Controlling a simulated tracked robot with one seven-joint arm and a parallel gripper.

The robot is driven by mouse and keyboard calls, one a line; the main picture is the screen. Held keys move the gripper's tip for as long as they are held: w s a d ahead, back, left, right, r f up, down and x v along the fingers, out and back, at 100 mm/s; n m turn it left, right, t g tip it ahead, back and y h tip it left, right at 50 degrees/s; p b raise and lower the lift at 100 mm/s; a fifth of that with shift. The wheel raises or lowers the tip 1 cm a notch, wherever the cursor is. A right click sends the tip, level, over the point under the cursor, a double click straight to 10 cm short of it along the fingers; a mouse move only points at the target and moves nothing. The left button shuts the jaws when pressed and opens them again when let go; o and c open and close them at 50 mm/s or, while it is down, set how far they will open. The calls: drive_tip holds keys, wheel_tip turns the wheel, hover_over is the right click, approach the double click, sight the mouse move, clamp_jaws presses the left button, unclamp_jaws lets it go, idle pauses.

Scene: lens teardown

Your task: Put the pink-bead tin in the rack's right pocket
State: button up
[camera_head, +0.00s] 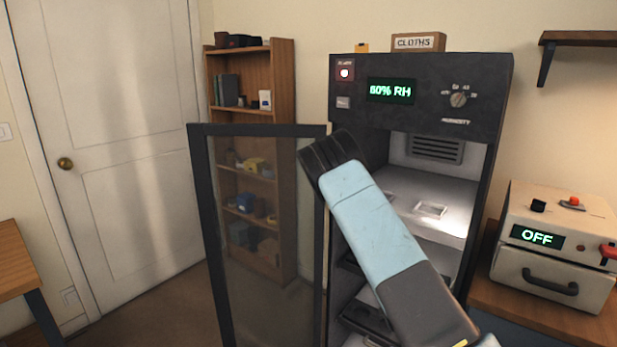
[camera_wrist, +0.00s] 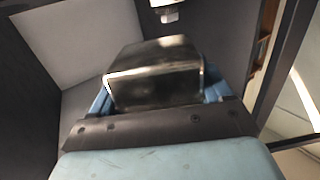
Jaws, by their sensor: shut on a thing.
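My gripper (camera_wrist: 158,92) is shut on a dark, shiny metal tin (camera_wrist: 155,70) in the wrist view. The blue fingers show at either side of the tin. No pink beads show on the faces I can see, so I cannot confirm which tin it is. In the head view my arm crosses the front of the dark cabinet, and the gripper and tin are hidden. I cannot clearly make out the rack or its right pocket in either view.
The humidity cabinet (camera_head: 420,118) reads 60% RH. Its glass door (camera_head: 197,230) stands open to the left. A pale shelf (camera_head: 395,190) inside has a small rectangular feature. A cream oven marked OFF (camera_head: 555,225) stands at right. A bookcase (camera_head: 285,85) stands behind the door.

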drive_tip(key=shift+a+f+y, duration=0.15)
drive_tip(key=shift+a+y, duration=0.15)
drive_tip(key=s+f, duration=0.5)
drive_tip(key=f, duration=0.2)
drive_tip(key=shift+s, duration=0.35)
drive_tip(key=shift+f, duration=0.2)
drive_tip(key=shift+f, duration=0.25)
